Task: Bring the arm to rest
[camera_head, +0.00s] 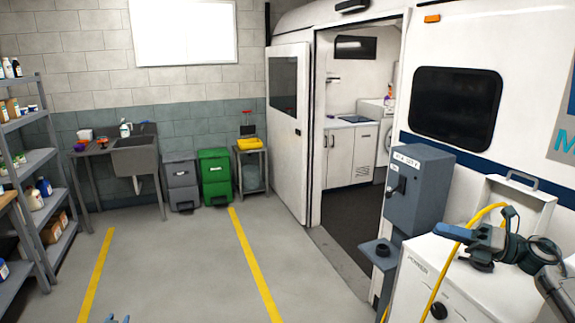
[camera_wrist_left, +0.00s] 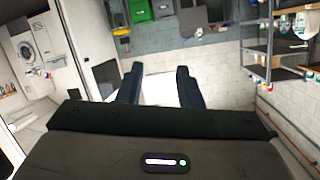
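My left gripper (camera_head: 118,319) shows only as blue fingertips at the bottom edge of the head view. In the left wrist view, its two dark blue fingers (camera_wrist_left: 160,85) stand well apart with nothing between them, so it is open and empty. My right gripper (camera_head: 484,228) is at the right of the head view, in front of the white power box. The yellow cable (camera_head: 454,257) passes close to its fingers. I cannot tell whether they touch the cable or how far apart they are. My right arm comes in from the right edge.
A white power box (camera_head: 424,266) and a grey-blue post unit (camera_head: 416,192) stand at the right beside the van (camera_head: 475,60). Shelves (camera_head: 40,160) line the left. A sink (camera_head: 135,156), a green bin (camera_head: 214,174) and a grey bin (camera_head: 181,183) stand at the back. The middle floor is clear.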

